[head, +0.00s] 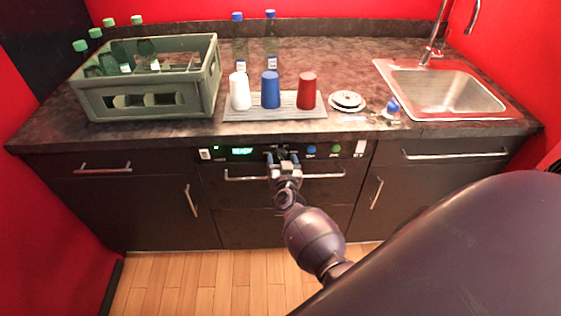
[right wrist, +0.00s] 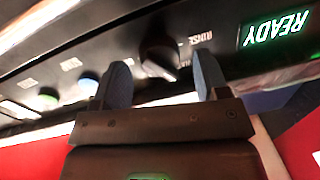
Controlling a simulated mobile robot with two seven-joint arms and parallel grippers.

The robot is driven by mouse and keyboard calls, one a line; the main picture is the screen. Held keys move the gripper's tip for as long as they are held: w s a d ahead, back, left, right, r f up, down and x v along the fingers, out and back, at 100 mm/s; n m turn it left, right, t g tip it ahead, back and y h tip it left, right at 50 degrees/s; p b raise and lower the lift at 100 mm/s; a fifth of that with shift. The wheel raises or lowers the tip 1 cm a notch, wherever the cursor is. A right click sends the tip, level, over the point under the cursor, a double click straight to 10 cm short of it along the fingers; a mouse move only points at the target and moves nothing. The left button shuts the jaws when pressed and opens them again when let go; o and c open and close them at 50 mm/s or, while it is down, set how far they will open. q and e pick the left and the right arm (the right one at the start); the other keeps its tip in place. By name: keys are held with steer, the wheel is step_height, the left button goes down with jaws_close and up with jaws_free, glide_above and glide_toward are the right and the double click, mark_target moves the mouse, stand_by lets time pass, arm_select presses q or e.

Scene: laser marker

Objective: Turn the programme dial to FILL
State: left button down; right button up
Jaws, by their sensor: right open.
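The programme dial (right wrist: 157,55) is a dark round knob with a pointer on the black control panel (right wrist: 215,40), seen upside down in the right wrist view. A label that seems to read RINSE is beside it; I cannot make out a FILL label. My right gripper (right wrist: 163,80) is open, with its two blue fingertips on either side of the dial in the picture. I cannot tell whether they touch it. In the head view, the right gripper (head: 283,160) is at the panel front and largely hides the dial. My left gripper is not in view.
A green READY display (head: 242,151) is left of the dial; a blue button (head: 311,150) and green button (head: 336,149) are right. A drawer handle (head: 325,175) runs just below. Above, the counter holds a crate (head: 150,101), cups on a mat (head: 290,114) and a sink (head: 440,90).

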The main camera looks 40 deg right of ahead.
steer(key=shift+w+d, duration=0.2)
steer(key=shift+w, duration=0.15)
steer(key=c, duration=0.9)
